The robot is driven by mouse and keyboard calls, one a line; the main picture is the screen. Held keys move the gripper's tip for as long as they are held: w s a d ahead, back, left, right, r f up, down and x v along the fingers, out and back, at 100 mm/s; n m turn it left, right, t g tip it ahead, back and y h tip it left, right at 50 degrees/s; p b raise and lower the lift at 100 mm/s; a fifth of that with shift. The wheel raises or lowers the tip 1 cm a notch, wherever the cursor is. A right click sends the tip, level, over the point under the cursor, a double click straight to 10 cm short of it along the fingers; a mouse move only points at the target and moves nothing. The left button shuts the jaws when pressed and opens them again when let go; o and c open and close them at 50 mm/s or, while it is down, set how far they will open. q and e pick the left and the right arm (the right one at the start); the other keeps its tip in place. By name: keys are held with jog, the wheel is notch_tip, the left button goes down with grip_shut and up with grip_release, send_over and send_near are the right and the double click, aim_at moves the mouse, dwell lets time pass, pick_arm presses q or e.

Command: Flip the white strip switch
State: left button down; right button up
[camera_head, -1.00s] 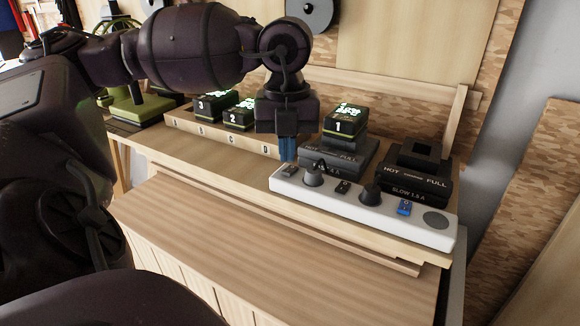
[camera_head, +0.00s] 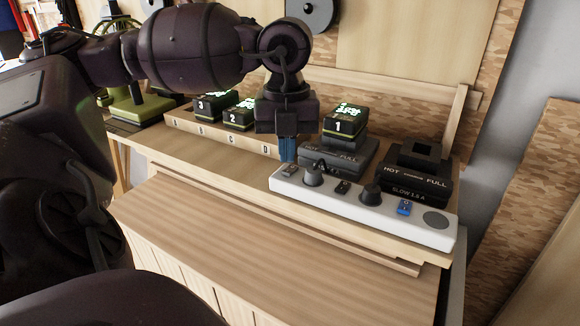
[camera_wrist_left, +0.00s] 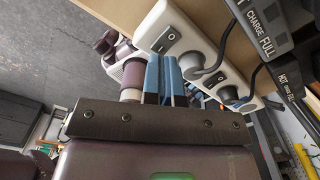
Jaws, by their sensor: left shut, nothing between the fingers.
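The white power strip (camera_head: 330,203) lies along the bench's front right edge, and its body also shows in the left wrist view (camera_wrist_left: 150,27). A small rocker switch (camera_head: 290,171) sits at its left end, with a dark one (camera_head: 342,187) in the middle and a blue one (camera_head: 404,207) toward the right. My left gripper (camera_head: 287,160) points down, just above and behind the left-end rocker. Its blue fingers are shut and empty; whether they touch the strip I cannot tell. In the left wrist view the fingertips (camera_wrist_left: 166,60) are beside a rocker (camera_wrist_left: 165,42).
Two dark plugs (camera_head: 313,175) (camera_head: 370,194) stand up from the strip. Black charger blocks (camera_head: 417,180) (camera_head: 335,155) stand behind it, one holding a battery marked 1 (camera_head: 345,121). Batteries 2 (camera_head: 239,118) and 3 (camera_head: 212,105) sit on a lettered wooden rack. The lower bench ledge (camera_head: 250,230) is clear.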

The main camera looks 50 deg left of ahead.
aim_at(290, 170)
pick_arm(q)
jog(key=shift+f, duration=0.2)
pick_arm(e)
jog(key=shift+d, duration=0.1)
pick_arm(q)
jog(key=shift+f, duration=0.1)
pick_arm(e)
jog(key=shift+w, duration=0.25)
pick_arm(q)
jog(key=shift+f, duration=0.1)
pick_arm(e)
jog(key=shift+w+a+r, duration=0.1)
jog(key=shift+w+a, duration=0.1)
pick_arm(q)
jog(key=shift+f, duration=0.1)
pick_arm(e)
jog(key=shift+a, duration=0.1)
pick_arm(q)
jog(key=shift+f, duration=0.1)
pick_arm(e)
jog(key=shift+s, duration=0.1)
pick_arm(q)
jog(key=shift+f, duration=0.3)
pick_arm(e)
jog(key=shift+s+d+f, duration=0.25)
jog(key=shift+s+f, duration=0.25)
